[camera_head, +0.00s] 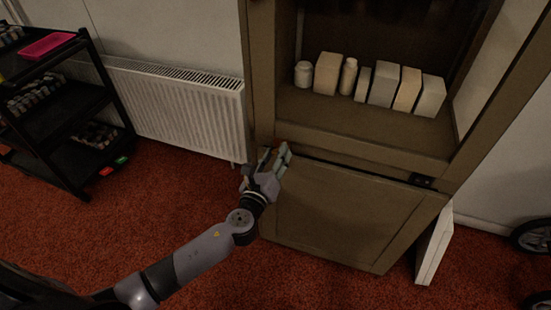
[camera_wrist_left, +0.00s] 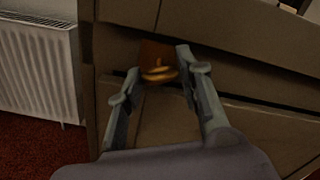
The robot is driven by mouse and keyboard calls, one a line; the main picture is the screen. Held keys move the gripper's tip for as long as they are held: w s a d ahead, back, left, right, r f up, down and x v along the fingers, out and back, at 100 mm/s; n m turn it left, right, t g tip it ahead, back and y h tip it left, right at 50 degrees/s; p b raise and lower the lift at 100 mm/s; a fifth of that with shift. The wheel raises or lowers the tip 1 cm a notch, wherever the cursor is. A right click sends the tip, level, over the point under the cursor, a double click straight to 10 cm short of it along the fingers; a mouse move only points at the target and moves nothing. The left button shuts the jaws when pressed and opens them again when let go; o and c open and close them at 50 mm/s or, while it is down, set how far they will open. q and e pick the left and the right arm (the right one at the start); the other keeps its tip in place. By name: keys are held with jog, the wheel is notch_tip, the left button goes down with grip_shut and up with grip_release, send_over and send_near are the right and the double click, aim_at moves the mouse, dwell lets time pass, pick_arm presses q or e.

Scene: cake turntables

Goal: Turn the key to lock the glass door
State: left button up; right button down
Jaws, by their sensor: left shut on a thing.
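The brown cabinet (camera_head: 350,190) has an upper section with a framed glass door (camera_head: 370,135); the pane itself is hard to make out. A gold key (camera_wrist_left: 160,72) sits at a brownish plate (camera_wrist_left: 155,50) on the left side of the cabinet front, near the gap above the lower panel. My left gripper (camera_head: 284,153) reaches the cabinet's left edge there. In the left wrist view its two fingers (camera_wrist_left: 158,78) stand on either side of the key and are shut on it. The key's shaft is hidden. My right gripper is in neither view.
Several white boxes and bottles (camera_head: 370,85) stand on the cabinet shelf. A white radiator (camera_head: 180,108) is on the wall to the left, beside a black shelf rack (camera_head: 70,100). A white panel (camera_head: 435,245) leans at the cabinet's right. Red carpet is free in front.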

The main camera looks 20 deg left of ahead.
pick_arm(q)
jog(key=shift+n+b, duration=1.4)
jog(key=shift+n, duration=5)
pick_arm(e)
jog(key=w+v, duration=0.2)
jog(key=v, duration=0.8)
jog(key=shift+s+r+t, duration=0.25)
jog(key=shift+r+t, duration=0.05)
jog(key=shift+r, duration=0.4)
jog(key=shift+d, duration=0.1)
pick_arm(q)
jog(key=o, duration=1.2)
jog(key=shift+c, duration=0.2)
jog(key=s, duration=1.2)
jog(key=shift+a, duration=0.25)
